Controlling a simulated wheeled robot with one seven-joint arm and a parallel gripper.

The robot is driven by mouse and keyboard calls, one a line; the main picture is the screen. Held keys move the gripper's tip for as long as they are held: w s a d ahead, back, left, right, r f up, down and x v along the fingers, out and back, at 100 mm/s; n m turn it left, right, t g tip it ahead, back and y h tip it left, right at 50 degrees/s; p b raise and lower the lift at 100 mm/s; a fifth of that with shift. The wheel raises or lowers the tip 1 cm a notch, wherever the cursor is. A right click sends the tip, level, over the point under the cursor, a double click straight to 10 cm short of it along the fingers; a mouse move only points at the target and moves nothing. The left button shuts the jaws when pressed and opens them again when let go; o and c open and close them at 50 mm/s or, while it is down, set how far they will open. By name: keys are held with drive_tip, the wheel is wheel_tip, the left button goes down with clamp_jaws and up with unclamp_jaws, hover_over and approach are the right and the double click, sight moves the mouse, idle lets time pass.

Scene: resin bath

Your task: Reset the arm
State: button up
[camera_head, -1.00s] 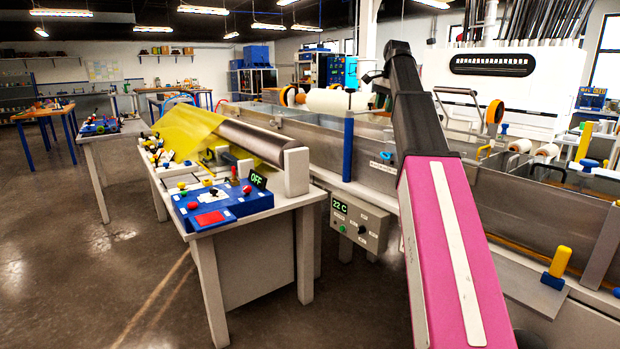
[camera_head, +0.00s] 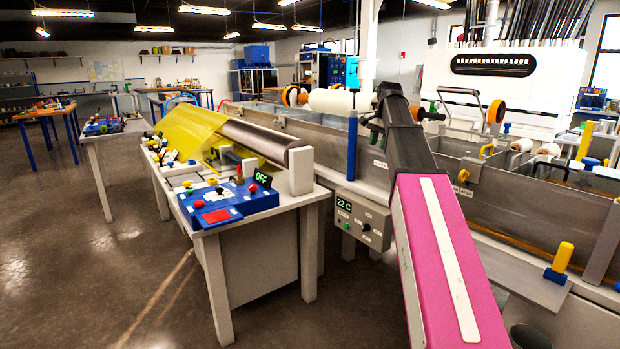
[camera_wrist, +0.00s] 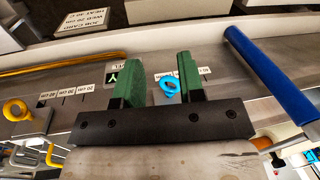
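My arm shows at the right of the head view, with a pink link (camera_head: 440,260) and a dark forearm (camera_head: 402,135) reaching over the near wall of the long grey bath. In the wrist view my gripper (camera_wrist: 157,68) has two green fingers standing clearly apart, with nothing held between them. A light-blue ring-like fitting (camera_wrist: 168,88) shows beyond the fingers, in the gap near the right one. I cannot tell how far it is from the fingertips. In the head view the fingers are not clearly visible.
A blue post (camera_head: 352,145) stands by the bath, left of my forearm; it seems the blue bar (camera_wrist: 265,75) in the wrist view. A control box (camera_head: 362,220) reads 22 C. A table with a blue panel (camera_head: 225,203) stands left. Open floor (camera_head: 90,270) lies further left.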

drive_tip(key=s+a+f+n, duration=0.1)
drive_tip(key=s+f, duration=0.1)
drive_tip(key=f, duration=0.6)
drive_tip(key=s+a+f+n, duration=0.1)
drive_tip(key=s+f, duration=0.1)
drive_tip(key=f, duration=0.6)
drive_tip(key=s+a+f+n, duration=0.1)
drive_tip(key=s+f+n, duration=0.1)
drive_tip(key=s+f, duration=0.6)
drive_tip(key=s+a+f+n+g, duration=0.1)
drive_tip(key=s+f+n, duration=0.1)
drive_tip(key=s+f, duration=0.5)
drive_tip(key=s+a+f+n+h, duration=0.1)
drive_tip(key=s+f+n, duration=0.2)
drive_tip(key=s+f, duration=0.5)
wheel_tip(320, 180, down, 10)
drive_tip(key=shift+s+a+r+g, duration=0.25)
drive_tip(key=shift+s+a+g, duration=0.05)
drive_tip(key=shift+a, duration=0.05)
